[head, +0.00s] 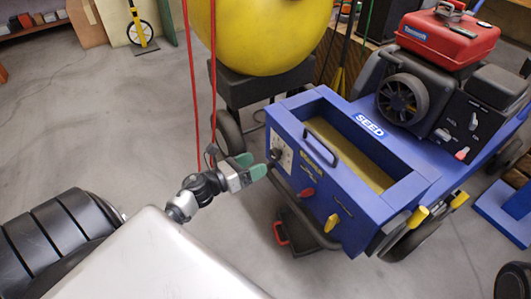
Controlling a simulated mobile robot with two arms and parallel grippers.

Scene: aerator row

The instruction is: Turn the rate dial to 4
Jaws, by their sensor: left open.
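The blue seeder box (277,118), marked SEED and filled with tan grain, stands right of centre. A pale plate with dark marks (284,156) is on its near face, at the left end; it looks like the rate dial's place, but the dial and its numbers are too small to read. My left gripper (252,167) with green fingertips is open and empty, pointing at this plate from the left. Its tips are close to the plate; I cannot tell if they touch. A red knob (306,193) and a yellow knob (331,223) sit further right on that face.
Red cords (191,75) hang behind my left gripper. An engine with a red tank (448,38) is at right.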

